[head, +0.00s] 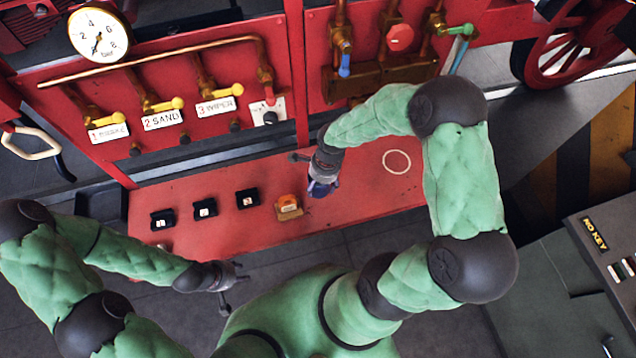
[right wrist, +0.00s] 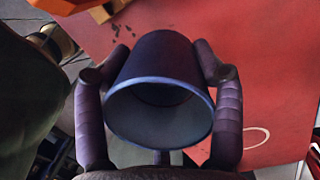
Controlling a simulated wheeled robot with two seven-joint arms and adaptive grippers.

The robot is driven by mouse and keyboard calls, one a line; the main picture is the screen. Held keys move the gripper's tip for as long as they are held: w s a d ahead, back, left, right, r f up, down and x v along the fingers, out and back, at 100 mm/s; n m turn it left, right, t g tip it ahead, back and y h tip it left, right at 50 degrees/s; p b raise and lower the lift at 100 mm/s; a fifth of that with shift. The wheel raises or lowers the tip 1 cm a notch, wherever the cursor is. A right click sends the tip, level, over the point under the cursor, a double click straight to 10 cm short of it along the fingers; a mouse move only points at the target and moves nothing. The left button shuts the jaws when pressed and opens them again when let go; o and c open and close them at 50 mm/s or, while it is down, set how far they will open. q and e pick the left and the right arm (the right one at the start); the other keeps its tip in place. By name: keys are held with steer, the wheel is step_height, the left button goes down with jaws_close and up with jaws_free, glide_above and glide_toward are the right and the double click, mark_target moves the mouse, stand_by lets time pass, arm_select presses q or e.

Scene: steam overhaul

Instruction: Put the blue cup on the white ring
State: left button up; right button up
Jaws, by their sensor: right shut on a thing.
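The blue cup (head: 322,189) is between the fingers of my right gripper (head: 321,181). In the right wrist view the cup (right wrist: 160,88) shows its open mouth towards the camera, with one finger on each side of it. The white ring (head: 384,161) is a thin circle on the red bench top, to the right of the cup. Part of the ring (right wrist: 262,130) shows at the lower right in the right wrist view. My left gripper (head: 236,286) is open and empty in front of the bench, over the floor.
A red panel with yellow-handled valves and a gauge (head: 99,34) rises behind. The bench around the ring is clear.

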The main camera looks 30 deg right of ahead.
steer(key=r, duration=0.1)
steer(key=s+r, duration=0.2)
steer(key=shift+s+a+r, duration=0.25)
steer(key=shift+a+r, duration=0.1)
steer(key=shift+r, duration=0.05)
steer(key=s+a+r+p, duration=0.1)
steer(key=s+r, duration=0.3)
steer(key=s, duration=0.5)
steer(key=shift+a, duration=0.75)
steer(key=shift+s, duration=0.1)
